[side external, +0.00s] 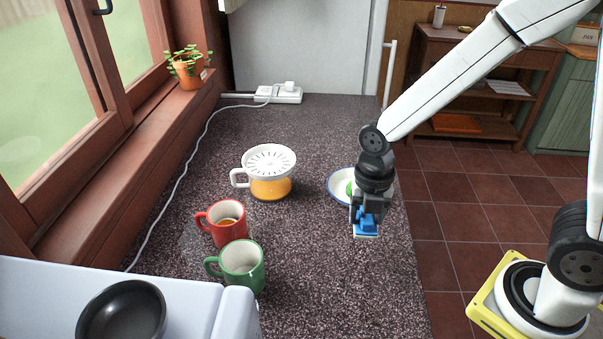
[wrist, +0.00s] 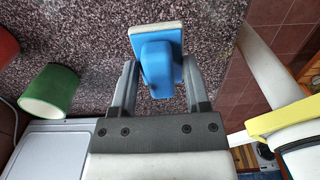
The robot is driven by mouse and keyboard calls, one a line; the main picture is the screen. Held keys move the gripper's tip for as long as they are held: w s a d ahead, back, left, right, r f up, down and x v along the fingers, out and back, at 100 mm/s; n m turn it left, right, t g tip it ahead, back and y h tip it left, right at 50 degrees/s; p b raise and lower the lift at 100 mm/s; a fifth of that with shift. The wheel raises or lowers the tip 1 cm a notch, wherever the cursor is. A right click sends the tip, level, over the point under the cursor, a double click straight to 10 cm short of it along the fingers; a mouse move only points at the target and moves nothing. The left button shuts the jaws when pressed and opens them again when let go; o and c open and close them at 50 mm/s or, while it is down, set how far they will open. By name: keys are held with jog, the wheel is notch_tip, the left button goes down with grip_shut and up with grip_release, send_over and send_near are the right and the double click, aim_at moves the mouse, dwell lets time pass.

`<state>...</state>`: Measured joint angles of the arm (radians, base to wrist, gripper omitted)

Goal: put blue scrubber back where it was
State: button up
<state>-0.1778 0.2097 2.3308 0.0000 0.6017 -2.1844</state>
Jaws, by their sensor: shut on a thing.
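The blue scrubber (side external: 366,226) has a blue handle and a pale pad edge. My gripper (side external: 367,212) is shut on it, over the right side of the dark speckled counter (side external: 330,290). In the wrist view the scrubber (wrist: 157,62) sits between the two fingers of my gripper (wrist: 160,85), with its pad side away from the palm. I cannot tell whether the scrubber touches the counter.
A white plate (side external: 336,184) with a green item (side external: 350,188) is partly hidden behind my gripper. A red mug (side external: 229,229), a green mug (side external: 242,268) and a yellow-and-white juicer (side external: 270,186) stand to the left. The counter's right edge is close by.

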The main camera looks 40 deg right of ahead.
jog(key=shift+s+d, duration=0.55)
jog(key=shift+s, duration=0.25)
jog(key=shift+f, duration=0.1)
send_over(368, 255)
jog(key=shift+f, duration=2.2)
jog(key=shift+f, duration=1.75)
jog(key=shift+f, duration=0.1)
jog(key=o, duration=1.2)
jog(key=shift+o, duration=0.2)
